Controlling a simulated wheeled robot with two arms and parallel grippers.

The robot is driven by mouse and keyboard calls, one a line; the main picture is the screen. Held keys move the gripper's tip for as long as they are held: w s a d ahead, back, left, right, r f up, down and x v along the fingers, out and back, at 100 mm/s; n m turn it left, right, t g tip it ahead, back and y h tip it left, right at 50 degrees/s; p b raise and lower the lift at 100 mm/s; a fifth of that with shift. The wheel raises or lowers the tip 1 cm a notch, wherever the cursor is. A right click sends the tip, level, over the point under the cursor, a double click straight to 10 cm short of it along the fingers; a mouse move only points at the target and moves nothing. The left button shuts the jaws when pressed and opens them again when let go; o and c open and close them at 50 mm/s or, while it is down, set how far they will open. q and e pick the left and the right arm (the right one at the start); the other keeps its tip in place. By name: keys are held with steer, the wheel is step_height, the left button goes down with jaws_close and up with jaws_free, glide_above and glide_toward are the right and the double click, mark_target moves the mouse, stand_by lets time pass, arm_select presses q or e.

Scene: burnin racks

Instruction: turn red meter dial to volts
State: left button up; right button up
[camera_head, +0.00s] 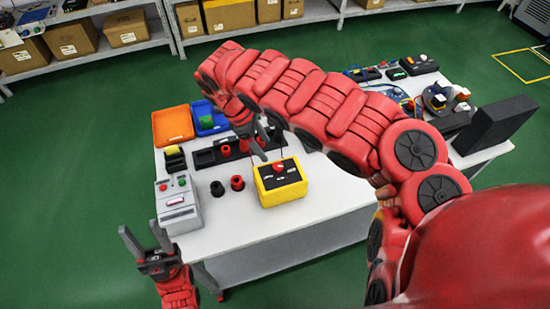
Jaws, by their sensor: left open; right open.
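A yellow meter box (285,195) with a black top face stands near the front middle of the white table. Its red dial (278,167) sits toward the back of that face; which mark it points to is too small to read. My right gripper (271,150) reaches over the table from the right. It is open, with its fingers pointing down just behind and above the dial, and appears apart from it. My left gripper (143,247) is open and empty, off the table's front left edge.
A grey box with buttons (178,204) stands left of the meter, with two small dark and red cylinders (237,183) between. Orange (172,125) and blue (208,118) trays lie behind. A black panel (495,124) stands at right. The table's front right is clear.

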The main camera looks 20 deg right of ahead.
mark_target(277, 166)
steer(key=p+x, duration=0.2)
steer(key=x, duration=0.7)
jaws_close()
